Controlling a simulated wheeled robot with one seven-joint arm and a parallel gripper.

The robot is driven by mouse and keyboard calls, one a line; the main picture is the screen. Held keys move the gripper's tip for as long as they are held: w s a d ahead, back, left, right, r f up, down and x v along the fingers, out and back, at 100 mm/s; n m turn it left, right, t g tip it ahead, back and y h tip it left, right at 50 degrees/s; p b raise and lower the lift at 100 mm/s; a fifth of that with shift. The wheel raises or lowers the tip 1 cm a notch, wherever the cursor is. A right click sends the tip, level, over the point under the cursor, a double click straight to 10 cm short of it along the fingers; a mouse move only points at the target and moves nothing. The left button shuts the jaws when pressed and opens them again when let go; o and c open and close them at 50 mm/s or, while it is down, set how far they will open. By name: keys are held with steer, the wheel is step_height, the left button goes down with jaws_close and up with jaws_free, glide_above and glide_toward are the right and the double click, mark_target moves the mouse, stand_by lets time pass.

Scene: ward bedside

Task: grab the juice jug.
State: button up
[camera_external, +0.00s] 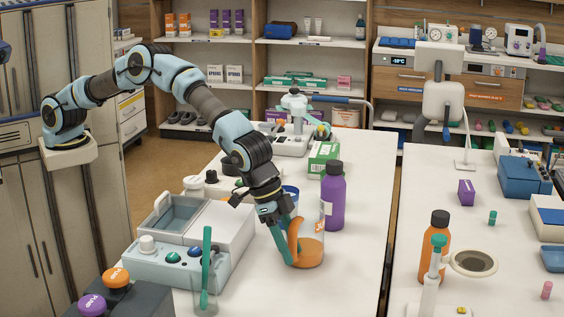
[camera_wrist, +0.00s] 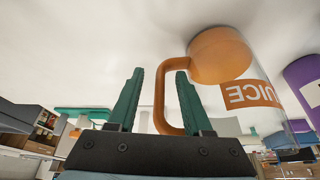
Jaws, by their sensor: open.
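The juice jug (camera_external: 311,250) is clear with an orange handle, orange contents low inside and an orange label. It stands upright on the white table, beside a purple bottle (camera_external: 333,200). My gripper (camera_external: 283,250) reaches down at the jug's left, handle side. In the wrist view the jug (camera_wrist: 222,58) appears upside down with its "JUICE" label. There the open teal fingers of my gripper (camera_wrist: 158,72) stand on either side of the handle's upright bar, the right finger apparently inside the handle loop. A gap shows between the bar and the left finger.
A blue cup (camera_external: 290,194) stands close behind the jug. A teal stirrer in a glass (camera_external: 205,295) and a control box (camera_external: 165,265) are at the front left. The table front right of the jug is clear. A second table (camera_external: 400,270) stands across a gap.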

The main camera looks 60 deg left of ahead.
jaws_close()
stand_by(0.3)
steer(key=shift+r, duration=0.1)
stand_by(1.0)
